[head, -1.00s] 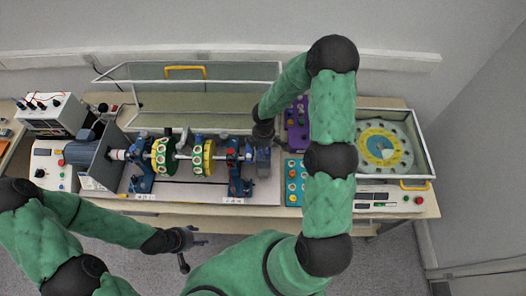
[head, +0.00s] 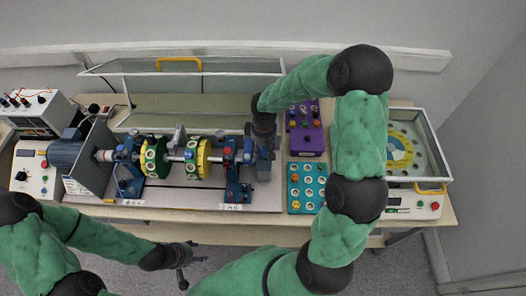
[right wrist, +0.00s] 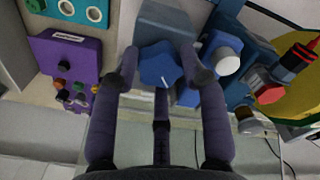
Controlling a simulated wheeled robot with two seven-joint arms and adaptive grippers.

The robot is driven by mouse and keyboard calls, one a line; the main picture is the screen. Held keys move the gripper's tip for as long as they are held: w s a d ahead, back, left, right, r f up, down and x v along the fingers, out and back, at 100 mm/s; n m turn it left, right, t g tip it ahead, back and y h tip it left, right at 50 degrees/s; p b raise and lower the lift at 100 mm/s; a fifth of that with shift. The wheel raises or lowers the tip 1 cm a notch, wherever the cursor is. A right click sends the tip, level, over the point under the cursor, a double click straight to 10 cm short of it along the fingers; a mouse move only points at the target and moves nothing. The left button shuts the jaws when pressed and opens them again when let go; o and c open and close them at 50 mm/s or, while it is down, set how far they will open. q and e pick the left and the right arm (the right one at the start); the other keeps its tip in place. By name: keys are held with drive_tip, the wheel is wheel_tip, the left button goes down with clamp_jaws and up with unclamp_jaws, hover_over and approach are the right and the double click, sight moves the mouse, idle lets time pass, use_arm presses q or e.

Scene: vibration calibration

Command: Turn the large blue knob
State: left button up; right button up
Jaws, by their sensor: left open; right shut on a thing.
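The large blue knob (right wrist: 157,66) sits on a grey-blue block (right wrist: 168,22) in the right wrist view. My right gripper (right wrist: 160,72) has its fingers around the knob and is shut on it. A white line shows on the knob's face. In the head view my right gripper (head: 263,142) is at the right end of the shaft rig, just above the block (head: 263,170); the knob is hidden there. My left gripper (head: 186,262) is open and empty, low in front of the bench.
The rig with green and yellow discs (head: 203,158) lies left of my right gripper. A purple box (head: 305,138) and a teal button panel (head: 306,188) stand close on its right. A raised clear cover (head: 180,68) with a yellow handle is behind the rig.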

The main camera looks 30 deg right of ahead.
sight(265, 152)
drive_tip(key=shift+s+f+m, duration=0.2)
drive_tip(key=shift+s+m, duration=0.2)
drive_tip(key=o, duration=1.1)
drive_tip(key=shift+s, duration=0.1)
drive_tip(key=shift+o, duration=0.2)
drive_tip(key=shift+d+r, duration=0.1)
drive_tip(key=shift+w+r, duration=0.1)
drive_tip(key=shift+w, duration=0.1)
drive_tip(key=shift+w+r, duration=0.1)
drive_tip(key=shift+r, duration=0.3)
wheel_tip(265, 152, up, 11)
drive_tip(key=shift+s, duration=0.2)
